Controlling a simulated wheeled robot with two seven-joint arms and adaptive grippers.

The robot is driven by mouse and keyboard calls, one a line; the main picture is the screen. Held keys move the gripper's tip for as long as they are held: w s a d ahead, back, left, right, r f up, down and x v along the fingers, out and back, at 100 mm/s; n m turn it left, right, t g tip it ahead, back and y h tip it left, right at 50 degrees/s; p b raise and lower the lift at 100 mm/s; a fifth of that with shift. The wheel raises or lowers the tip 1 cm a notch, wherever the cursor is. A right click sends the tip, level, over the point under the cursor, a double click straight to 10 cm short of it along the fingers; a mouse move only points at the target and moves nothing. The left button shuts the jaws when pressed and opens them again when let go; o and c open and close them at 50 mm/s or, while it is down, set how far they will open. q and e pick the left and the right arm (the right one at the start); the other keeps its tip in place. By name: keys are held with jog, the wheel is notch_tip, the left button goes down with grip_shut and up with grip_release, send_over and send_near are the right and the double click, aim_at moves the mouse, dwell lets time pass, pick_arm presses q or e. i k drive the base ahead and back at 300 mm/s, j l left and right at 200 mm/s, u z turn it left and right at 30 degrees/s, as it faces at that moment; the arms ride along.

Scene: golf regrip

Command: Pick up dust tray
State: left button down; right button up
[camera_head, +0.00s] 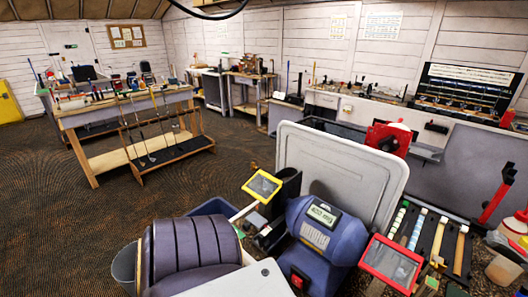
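A large pale grey, tray-like panel (342,168) with a raised rounded rim stands tilted upright behind the grinder. I cannot tell for sure whether it is the dust tray. A dark blue bin edge (212,206) shows left of the grinder, mostly hidden. The blue-grey bench grinder (330,232) has a small display, a yellow-framed shield (262,186) on its left and a red-framed shield (391,264) on its right. Neither of my grippers is in view.
A dark ribbed rounded body (195,243) fills the lower left front. A slotted rack with coloured strips (432,238) and red tools (497,195) crowd the right. A wooden workbench (115,115) and golf club rack (165,145) stand at left. Carpet floor (60,220) is open.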

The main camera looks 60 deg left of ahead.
aim_at(255, 242)
jog(key=u, duration=1.5)
jog(key=j+u, duration=0.1)
jog(key=j, duration=0.15)
jog(key=i+j+u, duration=0.1)
jog(key=j+u, duration=0.25)
jog(key=u, duration=0.15)
jog(key=k+j+u, duration=0.1)
jog(key=j+u, duration=0.4)
jog(key=u, duration=0.25)
